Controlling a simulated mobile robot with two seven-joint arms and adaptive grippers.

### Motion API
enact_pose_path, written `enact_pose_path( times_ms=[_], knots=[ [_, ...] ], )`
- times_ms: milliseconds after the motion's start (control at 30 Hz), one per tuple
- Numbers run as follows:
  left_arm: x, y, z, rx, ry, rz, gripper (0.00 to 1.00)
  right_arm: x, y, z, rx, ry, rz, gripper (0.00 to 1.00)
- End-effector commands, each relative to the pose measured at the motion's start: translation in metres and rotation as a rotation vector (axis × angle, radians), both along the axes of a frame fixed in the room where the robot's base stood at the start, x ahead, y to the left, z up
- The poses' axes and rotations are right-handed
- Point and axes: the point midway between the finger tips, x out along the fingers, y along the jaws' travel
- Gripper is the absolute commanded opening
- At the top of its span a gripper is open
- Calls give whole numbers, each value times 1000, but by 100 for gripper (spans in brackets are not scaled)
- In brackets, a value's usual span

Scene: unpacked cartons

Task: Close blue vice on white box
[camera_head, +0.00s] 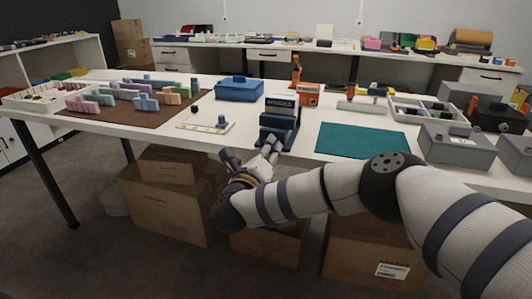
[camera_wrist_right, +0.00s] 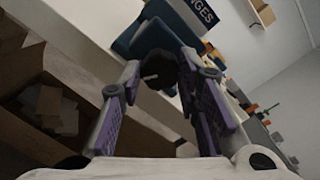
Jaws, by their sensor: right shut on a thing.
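The blue vice (camera_head: 284,139) stands at the front edge of the white table. The white box (camera_head: 283,113) with a dark label sits upright in it. In the right wrist view the blue vice (camera_wrist_right: 150,38) is at the top, beside the box's dark label (camera_wrist_right: 198,12). My right gripper (camera_head: 258,150) reaches the vice from the front. In the right wrist view its purple-grey fingers (camera_wrist_right: 160,85) are on either side of a dark round knob (camera_wrist_right: 158,73) of the vice and shut on it. Whether the far jaw touches the box is hidden. My left gripper is not in view.
A teal mat (camera_head: 362,140) lies right of the vice. A small white board (camera_head: 206,122) and a blue toolbox (camera_head: 239,88) are left and behind. Orange box (camera_head: 308,95) stands close behind right. Grey boxes (camera_head: 455,143) fill the right end. Cartons (camera_head: 165,203) stand below.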

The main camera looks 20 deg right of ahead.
Motion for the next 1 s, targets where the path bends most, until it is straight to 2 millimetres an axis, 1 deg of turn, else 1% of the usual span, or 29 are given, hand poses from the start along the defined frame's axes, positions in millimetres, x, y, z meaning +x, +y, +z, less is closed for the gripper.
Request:
enact_pose_path(
  times_ms=[33,567,1000],
  knots=[
    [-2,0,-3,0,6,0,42,0,1,-3,35,-20,2,3],
    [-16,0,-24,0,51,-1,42,0,1,-5,453,-301,2,3],
    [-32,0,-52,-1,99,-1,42,0,0,-5,796,-534,0,3]
  ],
)
